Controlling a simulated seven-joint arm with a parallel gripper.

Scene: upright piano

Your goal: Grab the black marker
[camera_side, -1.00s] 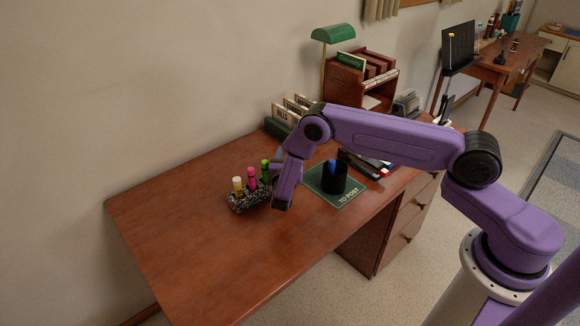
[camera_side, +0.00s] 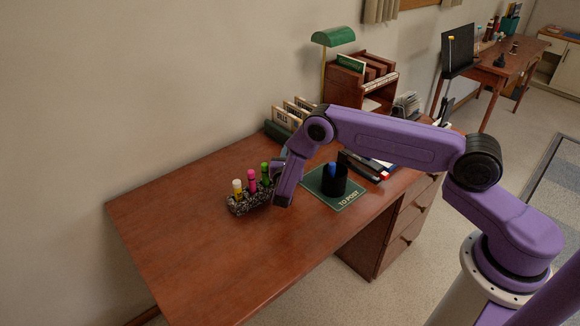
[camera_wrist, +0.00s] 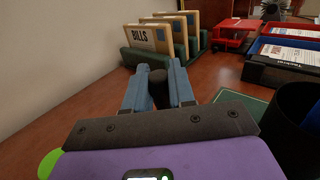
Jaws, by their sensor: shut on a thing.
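The black marker (camera_wrist: 158,89) stands upright between the two blue fingers of my gripper (camera_wrist: 158,92), with its dark top showing in the wrist view. My gripper is shut on it. In the side view my purple wrist hangs beside the right end of a dark speckled holder (camera_side: 238,209), and the black marker is hidden there. The holder carries a yellow marker with a pale cap (camera_side: 238,188), a pink marker (camera_side: 252,181) and a green marker (camera_side: 265,172). I cannot tell whether the black marker still touches the holder.
A black cup (camera_side: 334,181) with a blue marker (camera_side: 332,169) stands on a green "TO POST" mat (camera_side: 346,202) to the right. Behind are a letter rack with "BILLS" envelopes (camera_wrist: 150,38), trays (camera_wrist: 286,68) and a green lamp (camera_side: 333,35). The desk's left front is clear.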

